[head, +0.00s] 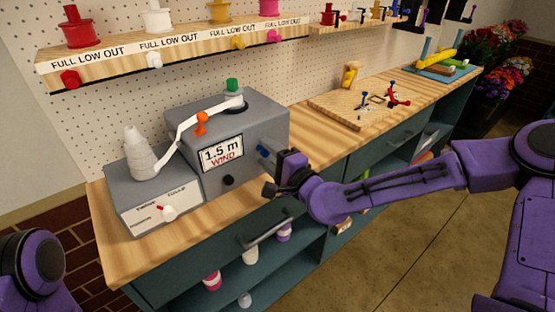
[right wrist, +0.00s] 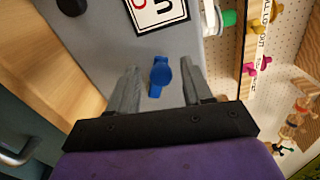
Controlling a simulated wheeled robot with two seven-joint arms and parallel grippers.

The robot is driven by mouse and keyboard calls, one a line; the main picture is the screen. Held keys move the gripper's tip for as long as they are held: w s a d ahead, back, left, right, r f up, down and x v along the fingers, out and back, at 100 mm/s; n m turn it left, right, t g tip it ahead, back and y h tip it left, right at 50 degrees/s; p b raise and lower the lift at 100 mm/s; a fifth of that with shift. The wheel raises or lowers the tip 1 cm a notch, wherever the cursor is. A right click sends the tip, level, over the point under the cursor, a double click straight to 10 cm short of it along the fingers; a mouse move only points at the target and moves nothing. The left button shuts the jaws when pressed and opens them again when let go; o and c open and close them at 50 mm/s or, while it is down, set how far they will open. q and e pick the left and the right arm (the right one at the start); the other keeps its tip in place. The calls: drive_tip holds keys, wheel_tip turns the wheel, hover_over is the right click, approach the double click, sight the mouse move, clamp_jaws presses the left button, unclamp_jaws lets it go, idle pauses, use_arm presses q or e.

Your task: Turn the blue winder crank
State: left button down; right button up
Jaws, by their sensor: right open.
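The blue winder crank (head: 262,150) is a small knob on the front face of the grey winder box (head: 255,120), right of the "1.5 m WIND" sign (head: 222,153). My right gripper (head: 279,170) is at that face, close to the crank. In the right wrist view the blue crank (right wrist: 160,76) shows between the two open grey fingers of my right gripper (right wrist: 160,68), with a gap on each side. I cannot tell how deep the fingers reach around it. My left gripper is out of view.
A black knob (head: 228,180) sits below the sign. A white arm (head: 190,125) with an orange clip links the box top to a white thread cone (head: 137,155). A drawer handle (head: 265,232) lies below the counter edge. A wooden board (head: 335,112) with small tools lies farther right.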

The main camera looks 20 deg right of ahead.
drive_tip(key=p+v, duration=0.8)
drive_tip(key=v, duration=0.1)
drive_tip(key=shift+s+d, duration=0.2)
drive_tip(key=shift+s, duration=0.15)
